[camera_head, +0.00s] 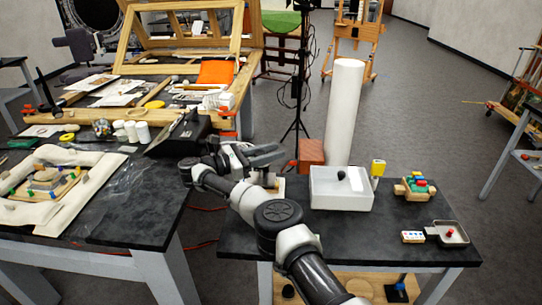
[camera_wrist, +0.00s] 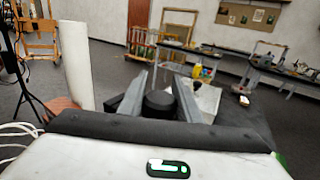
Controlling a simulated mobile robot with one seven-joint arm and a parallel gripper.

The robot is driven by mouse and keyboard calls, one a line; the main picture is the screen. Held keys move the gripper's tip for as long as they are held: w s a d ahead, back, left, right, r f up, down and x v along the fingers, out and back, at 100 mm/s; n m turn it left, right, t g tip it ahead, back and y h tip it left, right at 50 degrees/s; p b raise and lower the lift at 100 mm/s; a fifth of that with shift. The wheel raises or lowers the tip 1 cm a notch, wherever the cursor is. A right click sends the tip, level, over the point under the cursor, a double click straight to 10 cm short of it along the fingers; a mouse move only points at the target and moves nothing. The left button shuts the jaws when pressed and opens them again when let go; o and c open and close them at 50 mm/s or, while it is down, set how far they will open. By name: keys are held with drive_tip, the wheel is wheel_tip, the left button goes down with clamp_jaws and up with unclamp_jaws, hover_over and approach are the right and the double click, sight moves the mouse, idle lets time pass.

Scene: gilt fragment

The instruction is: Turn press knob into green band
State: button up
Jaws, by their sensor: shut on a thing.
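My gripper (camera_head: 268,156) is over the left end of the small dark table, left of the white tray. In the wrist view my gripper (camera_wrist: 160,92) has a round black knob (camera_wrist: 160,103) between its two grey fingers, and it is shut on it. In the head view my gripper and arm hide the knob. A small pale piece (camera_head: 272,184) shows just below the fingers; I cannot tell whether it is part of the press. The green band and any pointer on the knob cannot be made out in either view.
A white tray (camera_head: 325,195) with a small black ball stands close to the right of my gripper. A tall white cylinder (camera_head: 344,112) and a reddish block (camera_head: 311,152) are behind. A wooden block with coloured pieces (camera_head: 416,188) and a small pan (camera_head: 452,233) lie farther right.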

drive_tip(key=shift+r, duration=0.1)
drive_tip(key=shift+c, duration=0.2)
drive_tip(key=o, duration=1.1)
drive_tip(key=shift+f, duration=0.2)
